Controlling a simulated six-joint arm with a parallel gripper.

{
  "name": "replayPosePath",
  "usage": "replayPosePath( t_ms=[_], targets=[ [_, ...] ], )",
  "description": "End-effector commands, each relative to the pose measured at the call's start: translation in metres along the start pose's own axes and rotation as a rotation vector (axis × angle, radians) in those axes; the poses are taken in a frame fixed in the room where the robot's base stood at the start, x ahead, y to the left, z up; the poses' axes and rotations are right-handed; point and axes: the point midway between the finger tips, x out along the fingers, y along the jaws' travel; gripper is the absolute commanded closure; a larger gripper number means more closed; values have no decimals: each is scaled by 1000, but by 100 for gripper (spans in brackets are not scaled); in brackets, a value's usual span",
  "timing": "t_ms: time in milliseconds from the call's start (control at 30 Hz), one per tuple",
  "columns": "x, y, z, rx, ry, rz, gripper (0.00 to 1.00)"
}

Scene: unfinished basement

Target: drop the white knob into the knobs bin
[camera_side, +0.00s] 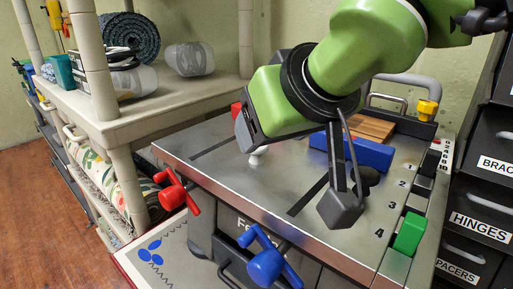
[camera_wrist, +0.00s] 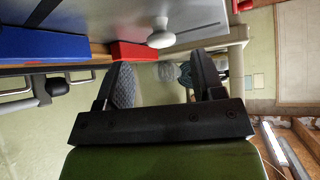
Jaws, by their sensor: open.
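The white knob (camera_side: 257,156) is on the metal tabletop, just below the left finger of my gripper (camera_side: 294,170) in the side view, which partly overlaps it. The wrist view shows the knob (camera_wrist: 160,36) with a round head on a narrower stem, above and beyond the gap between the fingers of my gripper (camera_wrist: 163,82). My gripper is open, with nothing between its fingers. Labelled bins stand at the right; the labels I can read are brackets (cut off), hinges (camera_side: 482,226) and spacers. No bin labelled knobs shows.
A blue block (camera_side: 362,152) lies behind the right finger, before a wooden board (camera_side: 371,128). A red block (camera_side: 236,109) is at the back left. A green block (camera_side: 409,234) sits on the right edge. Red and blue handles (camera_side: 268,262) stick out in front. The front-middle tabletop is clear.

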Motion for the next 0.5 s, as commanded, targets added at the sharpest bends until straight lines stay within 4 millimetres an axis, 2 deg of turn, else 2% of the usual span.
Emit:
replayPosePath(
  t_ms=[300, 500],
  targets=[
    [43, -1, 0, 0, -2, 1, 38],
    [49, -2, -1, 0, -1, -1, 38]
  ],
)
